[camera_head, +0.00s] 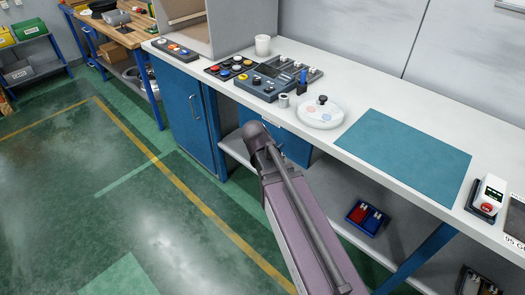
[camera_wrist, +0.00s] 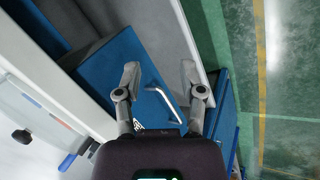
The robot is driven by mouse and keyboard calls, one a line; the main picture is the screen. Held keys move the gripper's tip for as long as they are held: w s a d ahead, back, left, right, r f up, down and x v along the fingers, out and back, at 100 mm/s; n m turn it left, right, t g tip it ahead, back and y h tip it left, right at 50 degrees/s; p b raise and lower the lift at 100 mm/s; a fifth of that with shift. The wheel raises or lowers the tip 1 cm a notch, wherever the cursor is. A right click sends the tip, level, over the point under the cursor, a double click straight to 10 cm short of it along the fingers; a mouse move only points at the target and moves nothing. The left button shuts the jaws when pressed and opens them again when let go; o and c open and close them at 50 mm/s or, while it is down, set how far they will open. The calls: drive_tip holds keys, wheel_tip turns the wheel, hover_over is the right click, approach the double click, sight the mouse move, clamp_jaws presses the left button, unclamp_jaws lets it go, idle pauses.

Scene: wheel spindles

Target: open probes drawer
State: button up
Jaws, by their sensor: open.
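A blue drawer (camera_wrist: 112,62) under the worktop lies ahead of my gripper in the wrist view. Its silver bar handle (camera_wrist: 166,101) shows between my two fingers, slanting in the picture. A small white label (camera_wrist: 138,126) on the front is too small to read. My gripper (camera_wrist: 162,78) is open, with one finger on each side of the handle; I cannot tell whether either touches it. In the head view the blue drawer front (camera_head: 292,147) shows under the counter, partly hidden by my arm. My fingers are hidden there.
A blue cabinet (camera_head: 188,112) with a tall handle stands left of the drawer. The white worktop (camera_head: 345,95) above holds a button panel (camera_head: 262,88), a round white dish (camera_head: 320,116) and a teal mat (camera_head: 402,153). A grey lower shelf (camera_head: 340,205) runs below. The floor at left is clear.

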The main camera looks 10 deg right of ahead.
drive_tip(key=w+a+f+n+t+h+b, duration=0.2)
drive_tip(key=w+a+b, duration=0.4)
drive_tip(key=b, duration=0.3)
drive_tip(key=w+a+f+n+t+h+b, duration=0.3)
drive_tip(key=w+a+f+t+h+b, duration=0.2)
drive_tip(key=w+b, duration=0.3)
drive_tip(key=shift+a+t+b, duration=0.3)
drive_tip(key=shift+a+b, duration=0.1)
drive_tip(key=shift+b, duration=0.25)
drive_tip(key=shift+d, duration=0.1)
drive_tip(key=b+x, duration=0.2)
drive_tip(key=x, duration=1.1)
drive_tip(key=shift+w+d+r+b, duration=0.1)
drive_tip(key=shift+w+d+b, duration=0.05)
drive_tip(key=shift+d+b, duration=0.25)
clamp_jaws()
drive_tip(key=shift+a, duration=0.25)
drive_tip(key=shift+d, duration=0.2)
